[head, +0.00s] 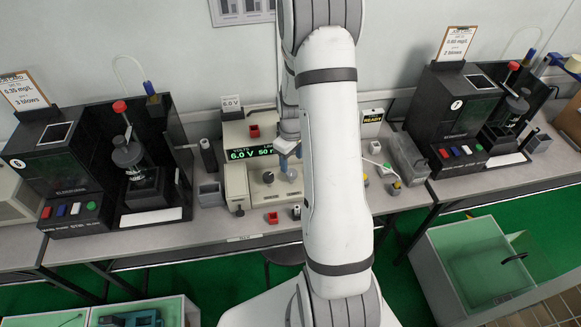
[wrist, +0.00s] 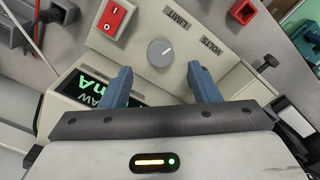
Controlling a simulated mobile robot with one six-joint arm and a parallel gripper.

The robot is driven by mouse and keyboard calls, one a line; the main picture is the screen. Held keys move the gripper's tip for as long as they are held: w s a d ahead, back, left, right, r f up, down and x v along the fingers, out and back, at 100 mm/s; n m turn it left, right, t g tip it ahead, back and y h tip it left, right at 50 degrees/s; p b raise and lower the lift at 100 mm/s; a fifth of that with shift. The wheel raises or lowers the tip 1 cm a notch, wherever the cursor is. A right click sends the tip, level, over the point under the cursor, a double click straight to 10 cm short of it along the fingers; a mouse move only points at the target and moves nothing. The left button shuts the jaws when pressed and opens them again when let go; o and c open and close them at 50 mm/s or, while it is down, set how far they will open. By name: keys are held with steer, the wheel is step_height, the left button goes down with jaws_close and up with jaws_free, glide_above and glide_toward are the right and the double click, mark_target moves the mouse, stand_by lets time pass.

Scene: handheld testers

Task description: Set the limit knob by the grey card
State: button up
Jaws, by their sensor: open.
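The power supply (head: 236,185) is a beige box on the bench with a green display reading "6.0 V" and "50", the rest covered by my arm. A grey round knob (wrist: 160,52) with a pointer mark is on its panel, near the upside-down words LIMIT and VOLTS. In the head view a dark-grey knob (head: 268,177) shows on the panel. My gripper (wrist: 165,72) is open and empty, its two blue fingers on either side of the grey knob in the picture and apart from it. A pale card (head: 232,102) reading "6.0 V" stands behind the supply.
A red rocker switch (wrist: 113,18) is close to the knob. A green lit display (wrist: 98,95) is partly behind a finger. Black test stations (head: 70,170) stand left and right on the bench. A READY sign (head: 373,117) stands right of my arm.

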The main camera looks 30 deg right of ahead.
mark_target(291, 172)
steer(key=shift+f+p, duration=0.4)
steer(key=shift+f, duration=2.25)
steer(key=shift+c, duration=0.3)
steer(key=c, duration=0.9)
steer(key=shift+b, duration=0.3)
steer(key=shift+c, duration=0.2)
